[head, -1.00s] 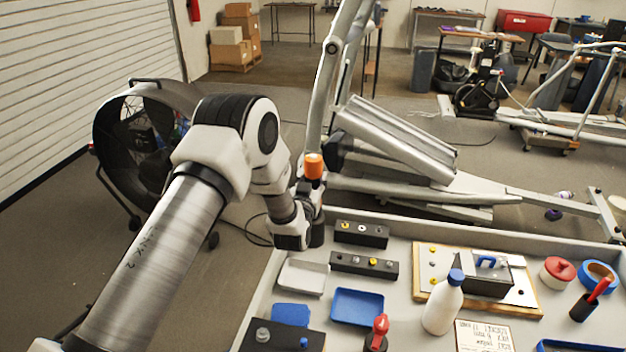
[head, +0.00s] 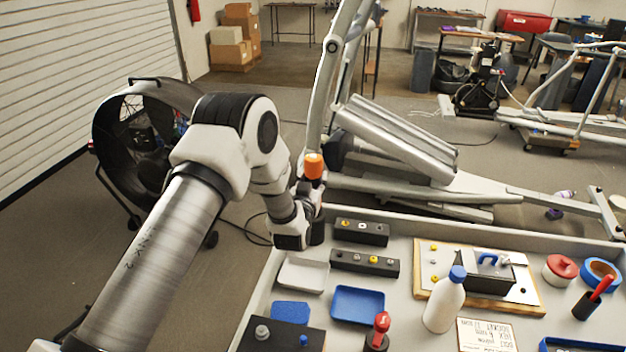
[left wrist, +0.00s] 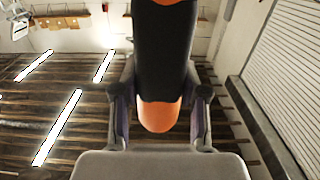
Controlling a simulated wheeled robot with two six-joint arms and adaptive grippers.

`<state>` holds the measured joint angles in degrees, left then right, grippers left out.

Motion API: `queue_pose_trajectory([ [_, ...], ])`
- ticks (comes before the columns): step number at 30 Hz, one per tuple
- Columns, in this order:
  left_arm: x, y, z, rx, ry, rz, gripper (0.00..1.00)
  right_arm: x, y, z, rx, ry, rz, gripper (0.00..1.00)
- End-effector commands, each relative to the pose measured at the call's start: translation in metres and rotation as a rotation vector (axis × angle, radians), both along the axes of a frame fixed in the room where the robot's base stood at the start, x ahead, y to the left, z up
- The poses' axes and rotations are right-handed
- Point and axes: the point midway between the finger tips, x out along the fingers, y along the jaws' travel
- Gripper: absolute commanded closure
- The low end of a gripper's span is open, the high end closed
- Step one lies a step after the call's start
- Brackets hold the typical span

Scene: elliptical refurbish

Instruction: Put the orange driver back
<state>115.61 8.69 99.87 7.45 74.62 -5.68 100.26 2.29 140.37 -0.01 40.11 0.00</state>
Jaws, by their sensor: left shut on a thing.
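The orange driver (head: 314,166) stands about upright at the far left corner of the workbench, its orange handle end showing above my left gripper (head: 312,192). In the left wrist view the driver's black and orange handle (left wrist: 162,60) is between the two fingers of the gripper (left wrist: 160,112), which is shut on it. My right gripper is not in view.
Black blocks with fittings (head: 361,232) and a pale tray (head: 303,273) are close to the holder. Treadmill-like frame parts (head: 400,140) lie behind the bench.

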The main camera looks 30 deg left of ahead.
Motion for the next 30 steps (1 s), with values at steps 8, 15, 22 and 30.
queue_pose_trajectory([
  [8,0.0,0.0,0.002,0.001,-0.002,0.0,1.0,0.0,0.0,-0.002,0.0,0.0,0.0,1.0],
  [15,0.0,0.0,0.002,0.001,-0.003,0.0,0.28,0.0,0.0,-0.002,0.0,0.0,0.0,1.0],
  [22,-0.005,-0.002,0.0,0.0,0.001,0.0,0.28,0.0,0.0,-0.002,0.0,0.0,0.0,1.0],
  [30,-0.062,-0.017,0.0,0.0,0.005,0.0,0.28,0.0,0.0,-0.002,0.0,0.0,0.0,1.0],
])
